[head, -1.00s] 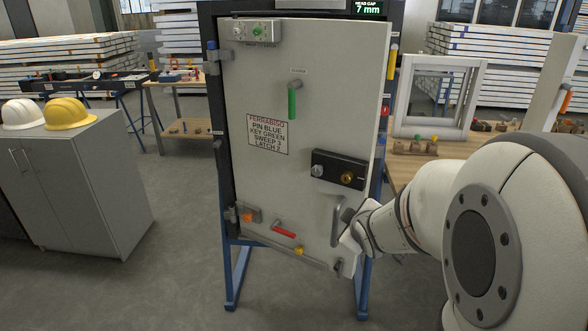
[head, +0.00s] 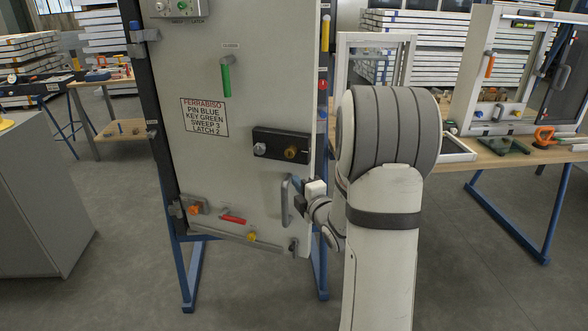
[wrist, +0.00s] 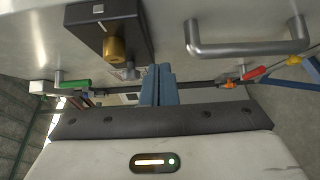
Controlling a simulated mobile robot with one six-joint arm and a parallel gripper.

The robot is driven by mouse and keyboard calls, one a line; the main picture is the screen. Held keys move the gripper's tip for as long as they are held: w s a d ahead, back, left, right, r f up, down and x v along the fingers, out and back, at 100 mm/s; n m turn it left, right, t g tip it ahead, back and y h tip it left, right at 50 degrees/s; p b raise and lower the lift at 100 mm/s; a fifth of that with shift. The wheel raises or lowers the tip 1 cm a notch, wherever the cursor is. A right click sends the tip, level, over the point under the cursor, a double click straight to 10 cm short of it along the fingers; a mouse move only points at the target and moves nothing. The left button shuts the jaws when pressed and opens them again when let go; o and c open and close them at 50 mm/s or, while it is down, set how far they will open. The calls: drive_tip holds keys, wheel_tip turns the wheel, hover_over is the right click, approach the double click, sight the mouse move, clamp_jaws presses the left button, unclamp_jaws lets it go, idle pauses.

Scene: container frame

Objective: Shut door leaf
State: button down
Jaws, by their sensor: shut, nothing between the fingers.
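The door leaf (head: 215,150) is a pale grey panel in a dark frame (head: 146,100), hinged at the left in the head view. Its lower edge slants down to the right, and it looks slightly ajar towards me. A grey bar handle (head: 286,202) stands at its lower right; it also shows in the wrist view (wrist: 250,48). My gripper (head: 297,184) is at the leaf's right edge, just right of the handle. In the wrist view my gripper's blue fingers (wrist: 157,72) are together and empty, below the handle and black lock box (wrist: 105,35). Contact with the leaf cannot be told.
A grey cabinet (head: 35,205) stands left. A wooden bench (head: 500,157) is at the right.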

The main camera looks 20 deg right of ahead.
sight(296, 169)
drive_tip(key=w, duration=0.2)
drive_tip(key=w+d, duration=0.1)
drive_tip(key=w, duration=0.1)
drive_tip(key=w+p, duration=0.1)
drive_tip(key=w, duration=0.2)
drive_tip(key=shift+d, duration=0.4)
drive_tip(key=shift+w+d, duration=0.3)
drive_tip(key=shift+w, duration=0.05)
